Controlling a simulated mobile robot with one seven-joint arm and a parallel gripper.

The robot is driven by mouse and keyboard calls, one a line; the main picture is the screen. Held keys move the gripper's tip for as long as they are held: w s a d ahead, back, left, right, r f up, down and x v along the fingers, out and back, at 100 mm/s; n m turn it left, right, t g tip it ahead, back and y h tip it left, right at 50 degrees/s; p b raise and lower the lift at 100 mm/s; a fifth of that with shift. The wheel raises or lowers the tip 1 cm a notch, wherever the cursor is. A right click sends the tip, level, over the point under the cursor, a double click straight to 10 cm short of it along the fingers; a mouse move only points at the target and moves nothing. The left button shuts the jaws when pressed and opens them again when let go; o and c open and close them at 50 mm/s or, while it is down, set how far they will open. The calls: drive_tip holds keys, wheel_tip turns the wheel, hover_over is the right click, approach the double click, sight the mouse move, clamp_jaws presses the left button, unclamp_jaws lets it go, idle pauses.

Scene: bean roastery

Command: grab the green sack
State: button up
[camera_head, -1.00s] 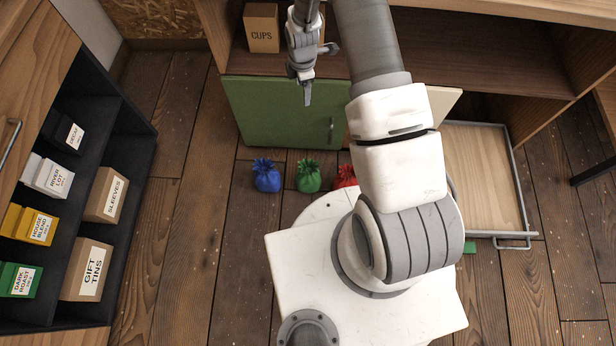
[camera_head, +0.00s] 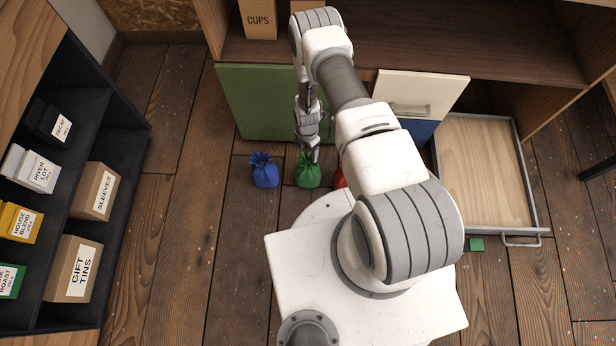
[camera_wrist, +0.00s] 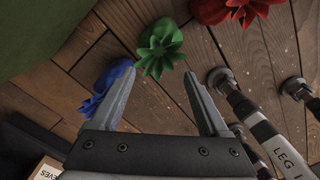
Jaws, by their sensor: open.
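The green sack (camera_head: 308,174) stands on the wooden floor, between a blue sack (camera_head: 264,171) and a red sack (camera_head: 339,179) that my arm partly hides. My gripper (camera_head: 312,152) is at the top of the green sack in the head view. In the wrist view, the green sack (camera_wrist: 160,48) shows its gathered top a little beyond the open fingers (camera_wrist: 158,88), roughly centred between them. Nothing is held. Whether the fingertips touch the sack I cannot tell. The blue sack (camera_wrist: 108,82) is close by the left finger, and the red sack (camera_wrist: 232,10) is farther right.
A green door panel (camera_head: 262,103) stands just behind the sacks. An open drawer (camera_head: 519,190) is at the right, with a small green block (camera_head: 476,244) by it. A dark shelf (camera_head: 62,213) with boxes stands at the left. The floor between shelf and sacks is clear.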

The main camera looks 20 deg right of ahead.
sight(308, 160)
drive_tip(key=f+b, duration=0.2)
drive_tip(key=f, duration=0.3)
drive_tip(key=f+b, duration=0.2)
drive_tip(key=f, duration=0.3)
drive_tip(key=shift+w+d, duration=0.2)
clamp_jaws()
drive_tip(key=shift+r, duration=0.1)
idle(1.0)
